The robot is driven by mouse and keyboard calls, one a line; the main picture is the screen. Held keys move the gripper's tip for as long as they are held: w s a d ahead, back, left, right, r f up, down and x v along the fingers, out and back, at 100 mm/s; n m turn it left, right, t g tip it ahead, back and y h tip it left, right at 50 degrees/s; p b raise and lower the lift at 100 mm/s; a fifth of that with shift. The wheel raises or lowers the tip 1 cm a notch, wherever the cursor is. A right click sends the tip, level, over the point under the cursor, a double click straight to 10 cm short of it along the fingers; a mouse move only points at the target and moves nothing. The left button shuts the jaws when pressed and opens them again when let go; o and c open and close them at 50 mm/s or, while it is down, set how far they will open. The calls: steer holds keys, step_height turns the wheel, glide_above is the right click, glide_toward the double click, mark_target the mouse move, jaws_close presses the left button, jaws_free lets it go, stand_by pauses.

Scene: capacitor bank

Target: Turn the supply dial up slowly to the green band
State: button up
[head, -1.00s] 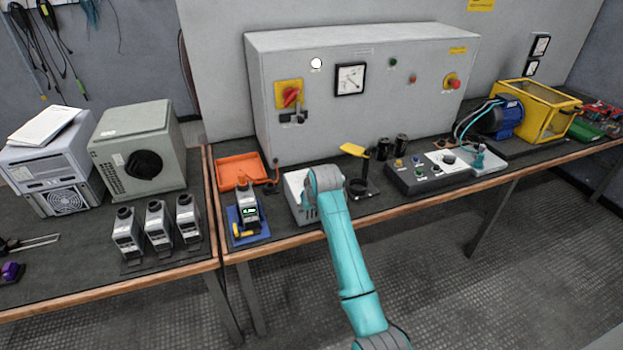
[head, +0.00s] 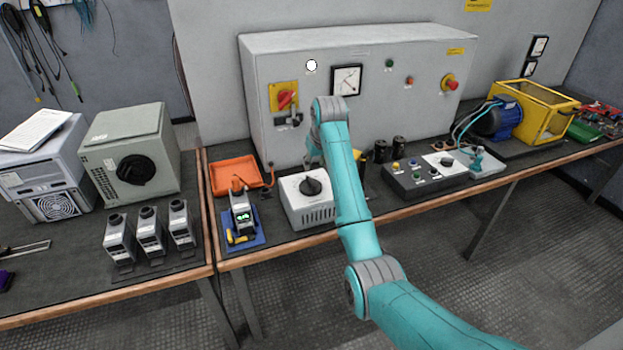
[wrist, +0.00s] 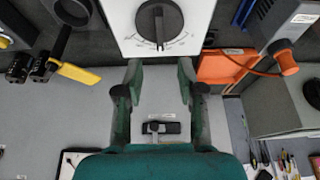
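The supply is a light grey box (head: 308,212) on the bench, left of my arm in the head view. Its black supply dial (head: 311,186) is on top. In the wrist view the dial (wrist: 158,22) sits at the top edge on a white face with a printed scale; I cannot make out a green band. My gripper (wrist: 158,75) is open and empty, its two fingers apart. The fingertips appear just below the dial face in that view, not around the dial. In the head view my arm largely hides the gripper.
A grey cabinet (head: 410,125) behind carries a red switch (head: 286,100), a needle meter (head: 346,80) and a lit white lamp (head: 311,65). An orange tray (head: 234,177) and a handheld meter (head: 242,215) stand left. A control box (head: 420,180) stands right of my arm.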

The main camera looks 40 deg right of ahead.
mark_target(311, 181)
steer(key=x, duration=1)
jaws_close()
